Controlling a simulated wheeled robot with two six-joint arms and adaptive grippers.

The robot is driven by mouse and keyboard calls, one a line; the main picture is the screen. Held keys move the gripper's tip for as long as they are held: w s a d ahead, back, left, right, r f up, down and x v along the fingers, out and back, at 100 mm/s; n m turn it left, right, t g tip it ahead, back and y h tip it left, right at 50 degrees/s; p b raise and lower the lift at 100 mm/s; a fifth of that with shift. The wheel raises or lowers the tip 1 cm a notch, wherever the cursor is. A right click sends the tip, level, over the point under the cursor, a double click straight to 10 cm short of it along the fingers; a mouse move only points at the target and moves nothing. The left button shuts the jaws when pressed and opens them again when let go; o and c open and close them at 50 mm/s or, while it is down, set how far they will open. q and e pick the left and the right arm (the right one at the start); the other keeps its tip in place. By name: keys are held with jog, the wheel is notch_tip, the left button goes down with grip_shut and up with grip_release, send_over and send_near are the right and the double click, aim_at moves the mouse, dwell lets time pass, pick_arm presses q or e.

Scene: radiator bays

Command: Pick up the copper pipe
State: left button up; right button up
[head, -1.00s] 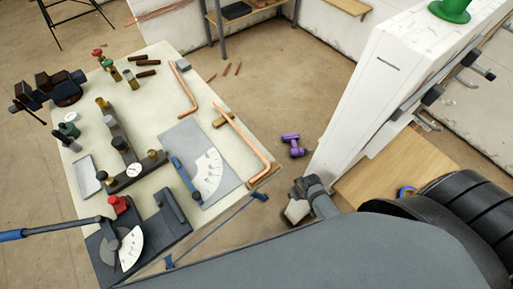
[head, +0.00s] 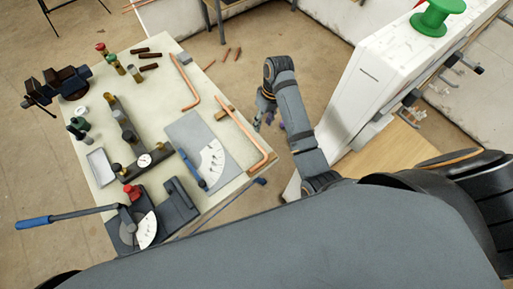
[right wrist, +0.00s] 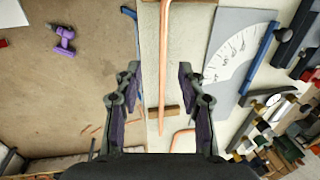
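A bent copper pipe (head: 241,131) lies along the right edge of the workbench, one end by a small wooden block (head: 222,115). A second bent copper pipe (head: 186,83) lies farther back on the bench. My right gripper (head: 261,113) is just off the bench's right edge, beside the nearer pipe. In the right wrist view, my right gripper (right wrist: 159,76) is open and empty. The nearer pipe (right wrist: 164,60) runs between its fingers in the picture; the height gap is unclear. My left gripper is not in view.
The workbench (head: 150,105) holds a grey plate with a white protractor (head: 211,160), a lever bender (head: 140,222), a vise (head: 65,83) and a tray (head: 101,166). A tall white panel (head: 362,95) stands right of my right arm. A purple drill (right wrist: 64,38) lies on the floor.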

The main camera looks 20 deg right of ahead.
jog(key=p, duration=0.2)
send_over(258, 144)
jog(key=w+d, duration=0.1)
notch_tip(258, 144, down, 6)
jog(key=shift+d+r, duration=0.15)
jog(key=f, duration=0.1)
jog(key=f+p, duration=0.1)
jog(key=s+f, duration=0.1)
jog(key=shift+a+f, duration=0.35)
jog(key=shift+f, duration=0.05)
jog(key=shift+w+a+f, duration=0.1)
jog(key=shift+w+f, duration=0.05)
jog(key=shift+f, duration=0.25)
grip_shut()
